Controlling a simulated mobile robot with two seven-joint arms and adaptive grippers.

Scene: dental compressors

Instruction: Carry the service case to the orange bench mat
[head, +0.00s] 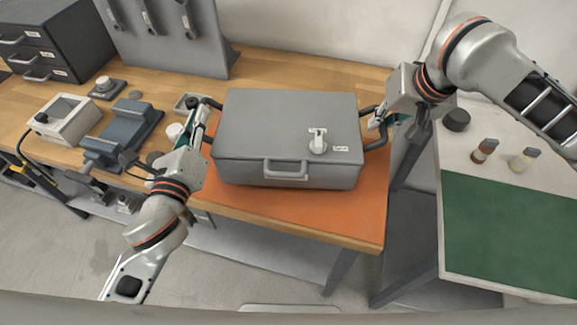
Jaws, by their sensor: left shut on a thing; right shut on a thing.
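The grey service case (270,125) is closed and roughly level, with a front handle and a white latch fitting on its lid. It is over the orange bench mat (300,208) on the wooden bench; mat shows in front of it and to its right. I cannot tell whether the case touches the mat or is just above it. My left gripper (203,117) is shut on the case's left side handle. My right gripper (378,122) is shut on its right side handle. The fingertips are partly hidden.
Left of the case are a blue-grey vise-like fixture (125,133), a small tray (187,103) and a white device (66,119). A tool panel (175,45) stands behind. On the right, a separate table has a green mat (510,235) and two small bottles (484,150).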

